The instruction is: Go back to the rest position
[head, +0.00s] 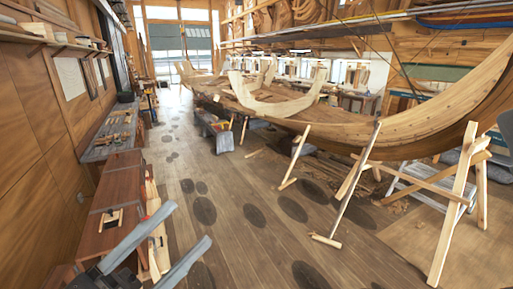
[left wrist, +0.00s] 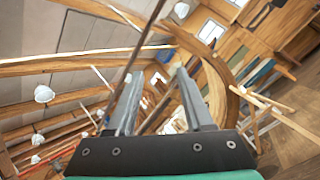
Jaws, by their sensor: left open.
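My left gripper (head: 190,224) comes in at the bottom left of the head view. Its two grey fingers are apart, with nothing between them. It is over the floor beside the reddish-brown cabinet (head: 118,172). In the left wrist view my left gripper (left wrist: 158,74) has both fingers spread and empty, tilted up toward the roof beams and windows. My right gripper is not in view.
A wooden clinker hull (head: 345,128) fills the right side, with wooden props and a trestle (head: 452,215) near it. A workbench (head: 112,132) with tools lines the left wall. The plank floor (head: 235,178) between is mostly clear.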

